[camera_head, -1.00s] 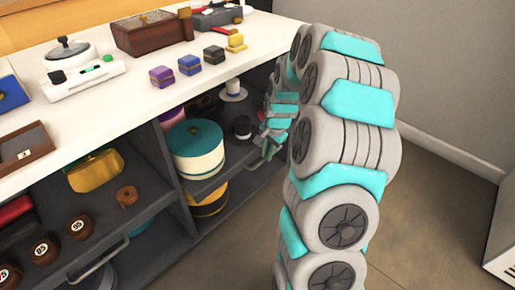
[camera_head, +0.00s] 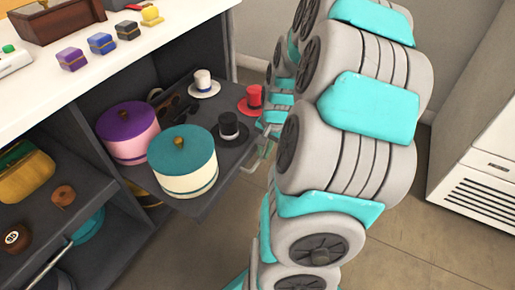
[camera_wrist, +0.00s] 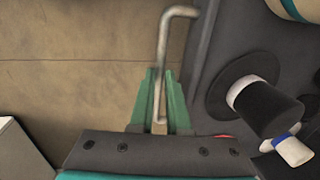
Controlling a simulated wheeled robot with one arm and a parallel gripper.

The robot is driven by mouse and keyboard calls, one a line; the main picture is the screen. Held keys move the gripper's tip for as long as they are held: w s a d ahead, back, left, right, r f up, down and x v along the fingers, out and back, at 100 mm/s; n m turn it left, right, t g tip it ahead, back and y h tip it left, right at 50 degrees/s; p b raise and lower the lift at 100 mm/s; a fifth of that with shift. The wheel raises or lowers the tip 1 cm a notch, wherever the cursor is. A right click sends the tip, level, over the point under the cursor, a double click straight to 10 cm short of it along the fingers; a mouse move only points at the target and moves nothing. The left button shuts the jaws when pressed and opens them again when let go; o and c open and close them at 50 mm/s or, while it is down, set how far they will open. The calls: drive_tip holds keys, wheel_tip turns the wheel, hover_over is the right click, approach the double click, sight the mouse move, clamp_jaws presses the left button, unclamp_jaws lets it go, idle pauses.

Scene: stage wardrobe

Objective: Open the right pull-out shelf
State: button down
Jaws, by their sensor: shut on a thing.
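The right pull-out shelf (camera_head: 214,187) juts out of the cabinet, dark grey. It carries a teal-lidded hat box (camera_head: 184,170), a purple-lidded box (camera_head: 128,138), a white top hat (camera_head: 203,84), a black top hat (camera_head: 229,128) and a red top hat (camera_head: 250,98). My gripper (camera_wrist: 160,100) has its green fingers shut on the shelf's metal handle (camera_wrist: 163,45) in the wrist view. In the head view the handle (camera_head: 257,156) shows by the shelf's front edge, and my arm hides most of the gripper. The black hat (camera_wrist: 265,105) lies right of the gripper in the wrist view.
The white counter (camera_head: 170,36) above holds several small coloured boxes and a brown case (camera_head: 60,18). The left shelf (camera_head: 70,222) holds a gold box (camera_head: 25,177) and has its own handle. A white vented unit (camera_head: 480,165) stands at the right. Bare floor lies in front.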

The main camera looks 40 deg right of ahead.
drive_tip(key=shift+s, duration=0.35)
drive_tip(key=shift+d, duration=0.1)
drive_tip(key=c, duration=0.9)
unclamp_jaws()
drive_tip(key=r, duration=0.2)
drive_tip(key=s+r, duration=0.1)
drive_tip(key=r, duration=0.4)
drive_tip(key=shift+s+d+r, duration=0.15)
drive_tip(key=shift+d+r, duration=0.1)
drive_tip(key=shift+r, duration=0.05)
